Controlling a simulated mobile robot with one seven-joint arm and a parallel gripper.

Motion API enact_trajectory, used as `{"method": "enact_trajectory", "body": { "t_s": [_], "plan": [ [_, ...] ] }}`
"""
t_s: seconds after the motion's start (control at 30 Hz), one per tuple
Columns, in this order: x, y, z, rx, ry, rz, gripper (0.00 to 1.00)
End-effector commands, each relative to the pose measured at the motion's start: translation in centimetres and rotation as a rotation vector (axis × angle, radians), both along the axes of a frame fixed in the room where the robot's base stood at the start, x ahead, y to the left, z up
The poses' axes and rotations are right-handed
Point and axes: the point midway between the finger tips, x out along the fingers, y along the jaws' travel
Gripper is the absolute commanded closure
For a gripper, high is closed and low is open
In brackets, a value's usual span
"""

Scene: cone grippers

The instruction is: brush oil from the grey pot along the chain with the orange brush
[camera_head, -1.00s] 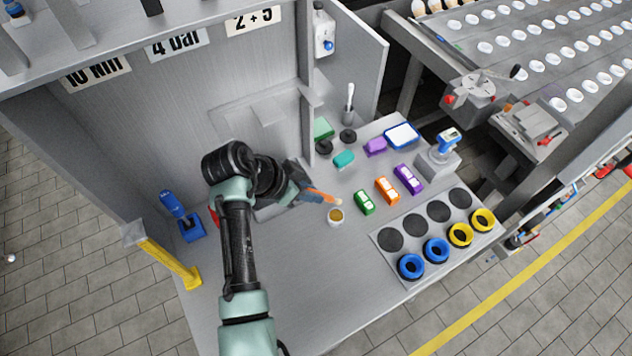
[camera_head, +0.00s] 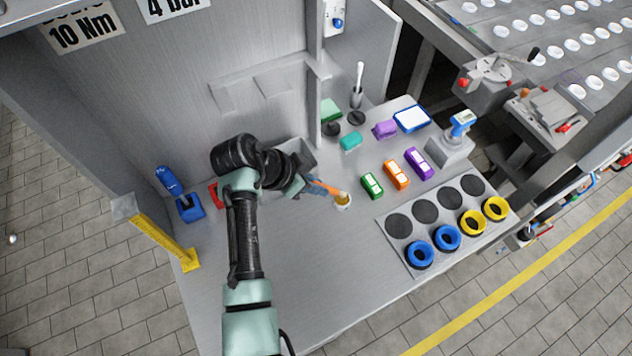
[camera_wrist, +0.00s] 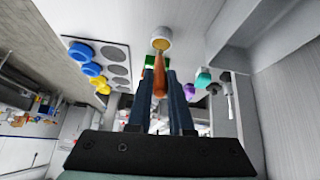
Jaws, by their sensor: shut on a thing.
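The orange brush (camera_head: 326,187) is held in my gripper (camera_head: 312,185), and its tip is at the small grey pot (camera_head: 343,201) on the bench. In the wrist view the brush (camera_wrist: 160,78) lies between the shut fingers of my gripper (camera_wrist: 160,85), pointing at the pot (camera_wrist: 161,36), whose inside looks yellow-brown. The tip overlaps the pot's rim in the head view; I cannot tell how deep it is. I cannot make out a chain on the bench in either view.
Green (camera_head: 372,186), orange (camera_head: 397,175) and purple (camera_head: 418,162) blocks stand right of the pot. A plate (camera_head: 408,257) with dark discs and blue and yellow rings lies farther right. A yellow post (camera_head: 160,240) stands at left. The front bench is clear.

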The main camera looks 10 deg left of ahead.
Motion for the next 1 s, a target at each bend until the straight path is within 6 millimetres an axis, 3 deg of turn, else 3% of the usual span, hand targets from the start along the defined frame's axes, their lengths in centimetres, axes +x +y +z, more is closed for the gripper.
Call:
{"method": "enact_trajectory", "body": {
  "t_s": [1.0],
  "plan": [
    [0.01,-0.01,-0.82,0.000,0.000,0.000,1.00]
  ]
}}
